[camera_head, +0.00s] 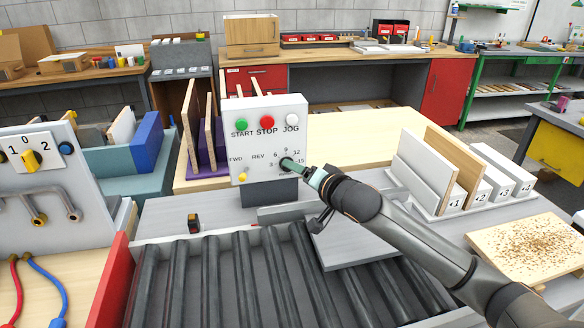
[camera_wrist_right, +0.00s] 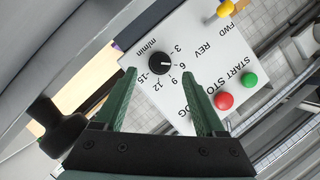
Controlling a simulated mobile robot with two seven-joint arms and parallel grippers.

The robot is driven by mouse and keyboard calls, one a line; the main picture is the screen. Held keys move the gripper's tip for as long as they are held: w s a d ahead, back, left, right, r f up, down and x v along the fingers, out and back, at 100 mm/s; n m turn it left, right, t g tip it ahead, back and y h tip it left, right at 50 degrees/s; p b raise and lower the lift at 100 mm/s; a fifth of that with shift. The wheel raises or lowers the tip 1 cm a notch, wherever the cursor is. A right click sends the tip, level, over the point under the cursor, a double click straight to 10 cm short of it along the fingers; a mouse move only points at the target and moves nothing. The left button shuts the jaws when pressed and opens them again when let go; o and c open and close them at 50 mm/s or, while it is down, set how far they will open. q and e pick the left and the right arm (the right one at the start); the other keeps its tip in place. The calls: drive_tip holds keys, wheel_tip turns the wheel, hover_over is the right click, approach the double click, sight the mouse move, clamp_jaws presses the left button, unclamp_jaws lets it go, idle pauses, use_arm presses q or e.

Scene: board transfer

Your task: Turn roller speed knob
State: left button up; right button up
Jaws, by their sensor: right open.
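The roller speed knob (camera_wrist_right: 160,63) is black and round, with a white mark that points close to the 6 on its m/min scale. It sits on the white control box (camera_head: 262,112). In the head view the knob (camera_head: 286,163) is partly covered by my gripper. My right gripper (camera_wrist_right: 157,74) has green fingers, open, one on each side of the knob in the wrist picture. Its fingertips (camera_head: 300,170) are close to the box face; I cannot tell if they touch the knob. My left gripper is not in view.
The box also carries a green START button (camera_head: 241,124), a red STOP button (camera_head: 267,122), a white JOG button (camera_head: 292,120) and a yellow FWD/REV selector (camera_head: 243,185). A roller conveyor (camera_head: 215,280) lies in front. Boards stand in a rack (camera_head: 428,170) at right.

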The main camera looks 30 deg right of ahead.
drive_tip(key=shift+x, duration=2.2)
drive_tip(key=shift+c, duration=0.3)
clamp_jaws()
